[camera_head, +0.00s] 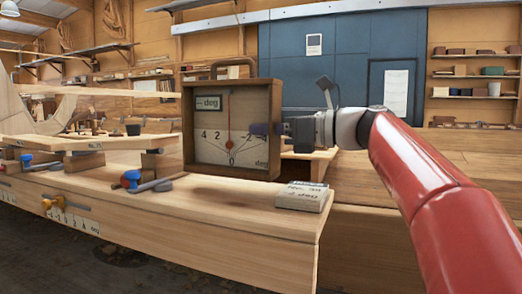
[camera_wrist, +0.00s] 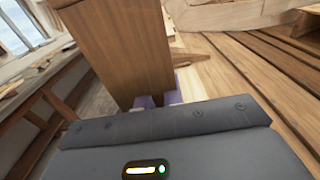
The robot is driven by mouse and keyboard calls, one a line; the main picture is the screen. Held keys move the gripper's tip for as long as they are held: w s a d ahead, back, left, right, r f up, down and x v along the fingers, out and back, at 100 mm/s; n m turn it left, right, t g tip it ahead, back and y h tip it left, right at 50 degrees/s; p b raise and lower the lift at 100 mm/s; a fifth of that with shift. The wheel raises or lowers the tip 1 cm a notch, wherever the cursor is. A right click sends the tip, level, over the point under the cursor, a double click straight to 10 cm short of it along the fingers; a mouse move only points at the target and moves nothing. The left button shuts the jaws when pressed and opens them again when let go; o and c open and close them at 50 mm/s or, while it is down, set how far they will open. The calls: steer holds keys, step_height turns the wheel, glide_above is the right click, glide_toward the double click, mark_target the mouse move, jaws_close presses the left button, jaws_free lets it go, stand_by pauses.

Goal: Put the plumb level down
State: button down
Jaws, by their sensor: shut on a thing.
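The plumb level (camera_head: 232,88) is a square wooden case with a handle on top, a pale dial face and a red needle pointing near 0. It is upright at the front of the wooden bench (camera_head: 240,215); I cannot tell whether its base touches the bench top. My gripper (camera_head: 268,129) comes from the right and is shut on the case's right side. In the wrist view the case's brown wooden side (camera_wrist: 118,45) rises from my gripper's purple fingertips (camera_wrist: 160,98), which are mostly hidden.
A pale block with writing (camera_head: 302,196) lies near the bench's front right corner. Blue and red-handled clamps (camera_head: 132,181) and a plank on blocks (camera_head: 85,143) are to the left. Bare bench top shows in front of the level. Shelves (camera_head: 475,72) stand far back.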

mark_target(268, 169)
steer(key=shift+f+b, duration=1.7)
steer(key=shift+b, duration=0.05)
steer(key=shift+f, duration=0.1)
steer(key=shift+f, duration=0.15)
steer(key=c, duration=1.5)
jaws_free()
steer(key=shift+s+d+r, duration=0.1)
steer(key=shift+d+r, duration=0.1)
steer(key=v, duration=1.1)
steer(key=shift+s+d, duration=0.2)
steer(key=shift+d, duration=0.1)
